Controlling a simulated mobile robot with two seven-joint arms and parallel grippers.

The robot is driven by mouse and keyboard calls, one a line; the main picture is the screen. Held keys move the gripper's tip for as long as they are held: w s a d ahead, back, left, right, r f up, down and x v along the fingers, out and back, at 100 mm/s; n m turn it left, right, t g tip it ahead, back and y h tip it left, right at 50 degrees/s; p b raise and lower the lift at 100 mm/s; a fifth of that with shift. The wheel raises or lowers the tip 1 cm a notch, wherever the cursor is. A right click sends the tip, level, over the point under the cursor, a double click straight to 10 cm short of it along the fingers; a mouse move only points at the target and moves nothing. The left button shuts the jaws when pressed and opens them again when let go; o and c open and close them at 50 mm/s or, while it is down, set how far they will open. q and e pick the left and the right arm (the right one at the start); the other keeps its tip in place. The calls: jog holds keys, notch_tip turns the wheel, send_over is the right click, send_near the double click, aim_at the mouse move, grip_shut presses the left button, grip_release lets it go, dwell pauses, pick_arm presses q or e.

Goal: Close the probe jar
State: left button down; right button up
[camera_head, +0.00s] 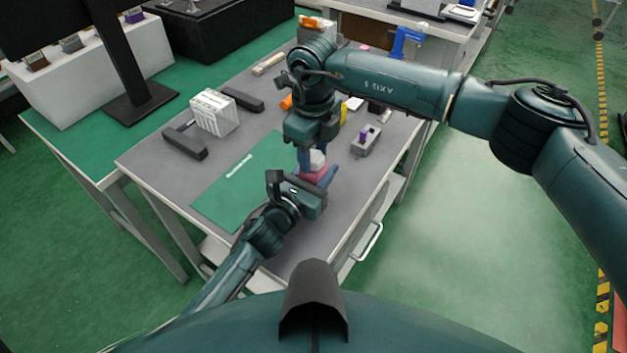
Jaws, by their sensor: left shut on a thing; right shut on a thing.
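The probe jar (312,171) stands over the right edge of the green mat, with a reddish-pink body and a white upper part (317,158) that looks like its lid. My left gripper (320,178) comes in from the lower left and is shut on the jar's body low down. My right gripper (310,157) points down from above and is shut on the white lid at the top. The fingers and hands cover much of the jar, so I cannot tell how the lid sits on the rim.
The green mat (225,196) lies on the grey table. A white rack (214,113) stands at the back left between dark blocks (185,142). A grey holder with a purple piece (366,141) is to the right of the jar. A blue fixture (402,43) stands at the far right.

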jog(key=m, duration=0.4)
jog(key=shift+m, duration=0.3)
jog(key=m, duration=0.8)
jog(key=shift+m, duration=0.4)
jog(key=m, duration=0.3)
jog(key=o, duration=1.2)
jog(key=shift+c, duration=0.2)
jog(key=shift+r, duration=0.1)
notch_tip(320, 180, up, 12)
